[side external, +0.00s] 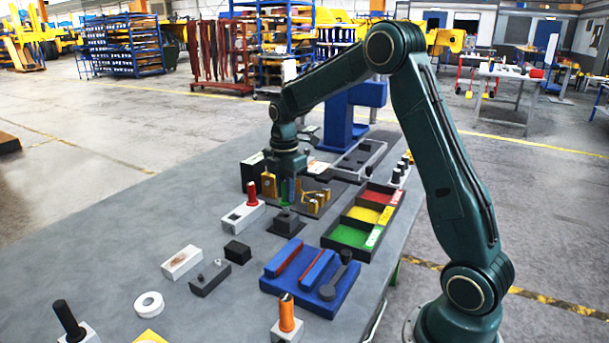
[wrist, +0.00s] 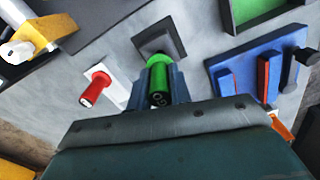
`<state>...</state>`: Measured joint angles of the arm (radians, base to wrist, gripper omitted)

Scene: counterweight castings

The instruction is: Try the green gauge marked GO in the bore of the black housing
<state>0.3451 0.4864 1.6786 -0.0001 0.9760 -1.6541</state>
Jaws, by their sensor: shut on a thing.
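My gripper (side external: 289,188) is shut on the green gauge (wrist: 158,72), which stands between the two blue-grey jaws in the wrist view. A little of the green gauge (side external: 284,191) also shows between the jaws in the side view. The black housing (side external: 287,223) sits on a dark base plate on the table, right below my gripper. In the wrist view the housing (wrist: 160,40) lies just beyond the gauge's far end. The bore is hidden, and I cannot tell whether the gauge's tip is in it or above it.
A red gauge (side external: 268,186) stands upright in a white block (side external: 243,216) close to the left of the housing. Yellow castings (side external: 313,202) stand close behind. A blue rack (side external: 325,292) and red, yellow and green bins (side external: 350,237) are to the right.

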